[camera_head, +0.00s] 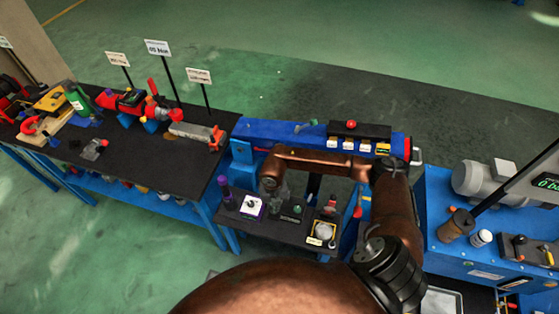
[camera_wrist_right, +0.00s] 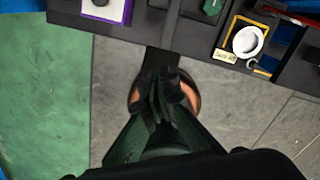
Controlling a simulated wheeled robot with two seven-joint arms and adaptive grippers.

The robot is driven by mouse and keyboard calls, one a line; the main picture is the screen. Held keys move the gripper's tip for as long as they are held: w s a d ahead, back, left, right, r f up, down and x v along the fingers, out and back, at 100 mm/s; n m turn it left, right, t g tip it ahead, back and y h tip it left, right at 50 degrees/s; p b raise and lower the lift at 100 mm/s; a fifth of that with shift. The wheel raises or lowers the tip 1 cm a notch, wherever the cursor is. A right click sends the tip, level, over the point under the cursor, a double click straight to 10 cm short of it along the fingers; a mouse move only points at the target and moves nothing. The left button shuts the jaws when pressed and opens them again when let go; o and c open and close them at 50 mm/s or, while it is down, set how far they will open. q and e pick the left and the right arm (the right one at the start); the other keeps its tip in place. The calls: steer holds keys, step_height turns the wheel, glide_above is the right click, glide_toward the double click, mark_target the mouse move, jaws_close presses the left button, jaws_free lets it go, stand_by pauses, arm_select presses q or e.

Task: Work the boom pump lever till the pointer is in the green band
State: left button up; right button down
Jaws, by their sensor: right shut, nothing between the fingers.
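My right gripper (camera_head: 277,205) is over the small black shelf of the middle stand, pointing down. Its fingers are closed with nothing between them; in the right wrist view (camera_wrist_right: 170,97) they show over grey floor at the shelf's edge. A round white dial in a yellow frame (camera_head: 323,231) sits at the shelf's right front; it also shows in the right wrist view (camera_wrist_right: 248,41). Its pointer and any green band are too small to read. A dark upright part with a red top (camera_head: 330,206) stands just behind the dial; I cannot tell whether it is the pump lever. My left gripper is out of view.
A purple-edged box (camera_head: 252,207) sits left of the gripper on the shelf, with a purple bottle (camera_head: 225,190) beside it. The left bench (camera_head: 60,155) holds several tools. A blue stand (camera_head: 470,258) with a grey motor is at the right.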

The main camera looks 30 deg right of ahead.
steer(key=shift+f+b, duration=3.1)
steer(key=shift+f, duration=1.8)
steer(key=shift+r+p, duration=1.55)
steer(key=shift+r, duration=0.6)
steer(key=shift+r+p, duration=1.85)
steer(key=shift+r, duration=0.9)
steer(key=shift+r, duration=0.15)
